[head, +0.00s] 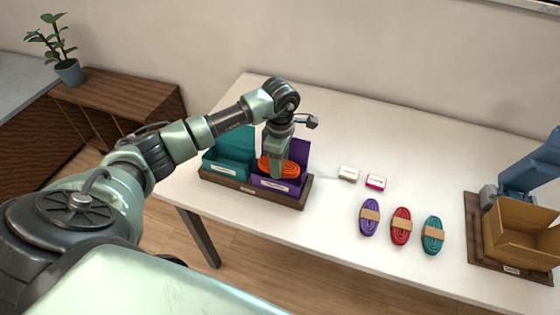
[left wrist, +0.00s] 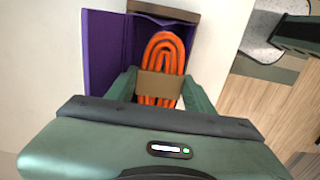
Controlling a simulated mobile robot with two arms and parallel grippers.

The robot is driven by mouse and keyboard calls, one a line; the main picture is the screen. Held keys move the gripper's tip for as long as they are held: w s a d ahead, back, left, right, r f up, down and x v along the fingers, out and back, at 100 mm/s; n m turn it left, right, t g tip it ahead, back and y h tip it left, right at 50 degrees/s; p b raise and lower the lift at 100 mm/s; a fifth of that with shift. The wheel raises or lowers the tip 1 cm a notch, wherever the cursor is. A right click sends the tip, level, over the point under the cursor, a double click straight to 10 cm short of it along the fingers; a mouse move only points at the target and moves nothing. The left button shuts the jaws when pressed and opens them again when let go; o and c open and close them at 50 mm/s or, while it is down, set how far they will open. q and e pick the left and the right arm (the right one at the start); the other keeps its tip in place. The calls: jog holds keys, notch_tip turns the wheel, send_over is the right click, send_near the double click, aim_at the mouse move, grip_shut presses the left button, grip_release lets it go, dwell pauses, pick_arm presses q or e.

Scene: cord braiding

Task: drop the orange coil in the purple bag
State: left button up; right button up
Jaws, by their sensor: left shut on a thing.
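The orange coil (head: 291,170) has a tan band and is in my left gripper (head: 276,176), which is shut on it. The coil is at the mouth of the purple bag (head: 276,186), a box-like holder with a raised back panel. In the left wrist view, the coil (left wrist: 163,52) lies between the fingers (left wrist: 160,88), with the purple bag (left wrist: 100,50) around and beside it. I cannot tell whether the coil touches the bag's floor.
A teal bag (head: 231,160) stands left of the purple one on a wooden base (head: 240,187). Purple (head: 369,217), red (head: 401,226) and teal (head: 432,235) coils lie to the right. Two small blocks (head: 348,173) are behind them. A cardboard box (head: 520,235) is far right.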

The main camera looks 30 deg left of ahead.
pick_arm(q)
jog(key=o, duration=1.6)
